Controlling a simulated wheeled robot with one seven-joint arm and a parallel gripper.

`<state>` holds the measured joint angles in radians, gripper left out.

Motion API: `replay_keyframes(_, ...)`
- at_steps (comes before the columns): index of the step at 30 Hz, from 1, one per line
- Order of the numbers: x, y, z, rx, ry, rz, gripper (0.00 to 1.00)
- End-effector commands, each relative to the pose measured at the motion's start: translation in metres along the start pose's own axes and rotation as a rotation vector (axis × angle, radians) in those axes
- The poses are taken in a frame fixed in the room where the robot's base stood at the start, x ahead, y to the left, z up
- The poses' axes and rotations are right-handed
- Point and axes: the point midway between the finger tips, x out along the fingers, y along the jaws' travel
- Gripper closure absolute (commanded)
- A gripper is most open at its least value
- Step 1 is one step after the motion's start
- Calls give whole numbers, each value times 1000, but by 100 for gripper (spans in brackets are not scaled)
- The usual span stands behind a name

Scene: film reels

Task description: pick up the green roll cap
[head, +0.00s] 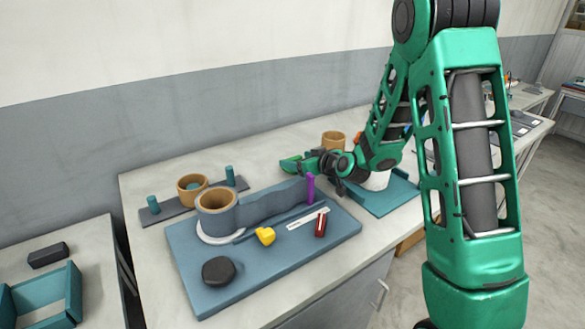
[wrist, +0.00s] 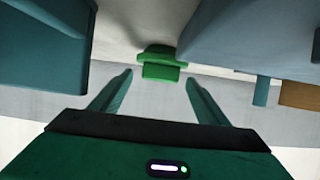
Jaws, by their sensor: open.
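The green roll cap (wrist: 160,62) shows in the wrist view as a bright green stepped piece, a wide part with a narrower block. It lies just beyond my fingertips, roughly centred between them. My gripper (wrist: 159,78) is open and empty, its two teal fingers apart on either side of the cap's line. In the head view my gripper (head: 300,163) is low over the back of the table, pointing left. Bright green shows at its tip, partly mixed with the fingers, so the gap to the cap is hard to judge there.
A second wooden cup (head: 192,186) stands behind left. Teal blocks flank the wrist view's top.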

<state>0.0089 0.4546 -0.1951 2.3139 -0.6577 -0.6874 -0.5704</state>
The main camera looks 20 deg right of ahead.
Motion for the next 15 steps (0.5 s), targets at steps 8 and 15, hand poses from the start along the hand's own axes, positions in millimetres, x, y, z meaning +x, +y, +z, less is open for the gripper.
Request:
replay_keyframes(8,3,0,0,0,0,1,31)
replay_keyframes(15,3,0,0,0,0,1,76)
